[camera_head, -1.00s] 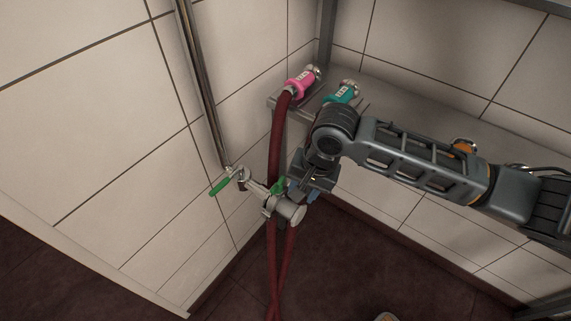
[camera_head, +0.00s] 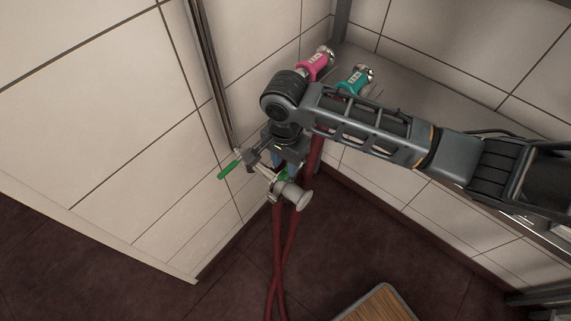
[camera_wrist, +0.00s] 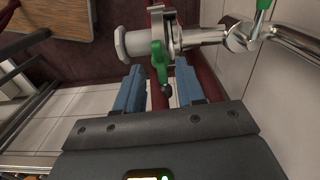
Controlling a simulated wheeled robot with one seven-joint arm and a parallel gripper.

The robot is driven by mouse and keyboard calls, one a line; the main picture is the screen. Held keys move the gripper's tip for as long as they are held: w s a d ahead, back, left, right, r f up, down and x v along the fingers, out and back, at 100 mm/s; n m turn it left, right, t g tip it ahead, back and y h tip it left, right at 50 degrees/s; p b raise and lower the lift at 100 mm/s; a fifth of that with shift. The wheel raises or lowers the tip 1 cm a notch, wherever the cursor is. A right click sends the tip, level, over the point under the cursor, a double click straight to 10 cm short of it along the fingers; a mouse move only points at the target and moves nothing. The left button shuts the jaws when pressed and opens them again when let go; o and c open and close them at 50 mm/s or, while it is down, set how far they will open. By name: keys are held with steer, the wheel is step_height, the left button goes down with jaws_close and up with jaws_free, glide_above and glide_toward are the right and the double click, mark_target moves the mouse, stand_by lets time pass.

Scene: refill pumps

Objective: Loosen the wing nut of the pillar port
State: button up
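The pillar port is a metal fitting (camera_head: 266,175) that sticks out from the steel pipe and ends in a round cap (camera_head: 299,200). In the wrist view its cap end (camera_wrist: 121,44) is at upper left. The green wing nut (camera_wrist: 159,60) sits on the clamp around the fitting, with a dark bolt end below it. In the head view only a bit of green nut (camera_head: 284,177) shows below my gripper. My gripper (camera_wrist: 159,72) is open, its blue fingers on either side of the nut, with gaps visible on both sides. No contact is visible.
A green lever (camera_head: 229,169) is on the pipe's valve. Dark red hoses (camera_head: 280,245) hang close behind the port. Pink (camera_head: 316,66) and teal (camera_head: 355,80) couplings sit on the ledge. A wood-topped surface (camera_head: 380,306) is at the bottom; tiled walls close in the corner.

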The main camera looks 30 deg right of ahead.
steer(key=shift+f, duration=1.05)
jaws_close()
